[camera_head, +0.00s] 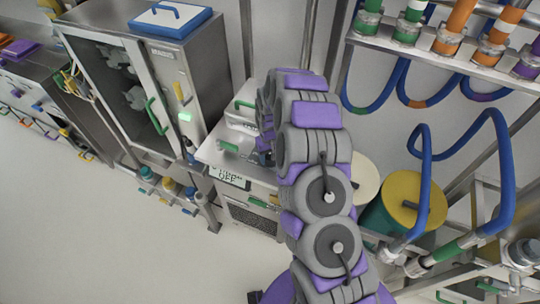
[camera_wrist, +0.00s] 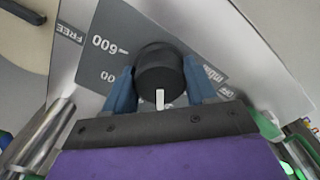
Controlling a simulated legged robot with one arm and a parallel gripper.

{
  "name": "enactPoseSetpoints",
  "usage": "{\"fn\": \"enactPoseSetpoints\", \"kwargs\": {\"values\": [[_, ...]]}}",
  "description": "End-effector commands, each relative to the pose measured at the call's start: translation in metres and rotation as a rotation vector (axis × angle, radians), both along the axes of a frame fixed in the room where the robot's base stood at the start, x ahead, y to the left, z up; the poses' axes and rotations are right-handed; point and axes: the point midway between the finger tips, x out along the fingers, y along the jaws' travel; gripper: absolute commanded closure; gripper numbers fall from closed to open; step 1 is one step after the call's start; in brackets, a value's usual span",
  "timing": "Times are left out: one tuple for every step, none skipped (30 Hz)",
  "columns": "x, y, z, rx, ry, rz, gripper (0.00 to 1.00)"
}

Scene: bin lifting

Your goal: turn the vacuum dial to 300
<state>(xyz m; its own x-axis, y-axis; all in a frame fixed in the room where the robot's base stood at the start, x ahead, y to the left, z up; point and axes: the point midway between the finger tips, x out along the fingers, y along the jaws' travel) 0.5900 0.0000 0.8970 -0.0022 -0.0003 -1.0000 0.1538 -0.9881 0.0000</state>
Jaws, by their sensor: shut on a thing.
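The vacuum dial is a black round knob (camera_wrist: 160,72) with a white pointer mark on its near side, seen in the wrist view. It stands on a grey panel (camera_wrist: 105,32) printed with "600" and partly covered lettering. My gripper (camera_wrist: 162,88) has blue fingers on either side of the knob and is shut on it. The number the mark points at is hidden by the gripper. In the head view my purple and grey arm reaches to the steel bench unit, and the dial is hidden behind the arm.
A steel cabinet (camera_head: 190,75) with a glass door stands left of the arm. A yellow-topped drum (camera_head: 408,193) and blue hoses (camera_head: 425,165) are at right. Open floor (camera_head: 110,230) lies at lower left.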

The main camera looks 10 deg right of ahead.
Motion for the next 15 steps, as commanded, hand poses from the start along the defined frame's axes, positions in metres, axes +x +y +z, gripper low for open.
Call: {"fn": "enactPoseSetpoints", "kwargs": {"values": [[0.0019,0.0003,0.0011,0.001,-0.006,0.02,0.74],[0.0018,0.0003,0.0011,0.001,-0.006,0.03,0.74],[0.0019,0.0003,0.0011,0.001,-0.006,0.044,0.74],[0.0019,0.0003,0.0011,0.001,-0.006,0.053,0.74],[0.0019,0.0003,0.0011,0.001,-0.006,0.06,0.74],[0.002,0.0003,0.0012,0.001,-0.006,0.069,0.74],[0.002,0.0002,0.0012,0.001,-0.006,0.075,0.74],[0.002,0.0003,0.0011,0.001,-0.006,0.079,0.74],[0.0021,0.0003,0.0011,0.001,-0.006,0.083,0.74],[0.0021,0.0002,0.0012,0.0,-0.007,0.086,0.74],[0.0021,0.0002,0.0012,0.001,-0.007,0.088,0.74],[0.0022,0.0002,0.0012,0.0,-0.007,0.09,0.74],[0.0023,0.0003,0.0012,0.0,-0.007,0.09,0.74],[0.0023,0.0003,0.0012,0.0,-0.007,0.091,0.74],[0.0023,0.0003,0.0012,0.0,-0.007,0.091,0.74]]}}
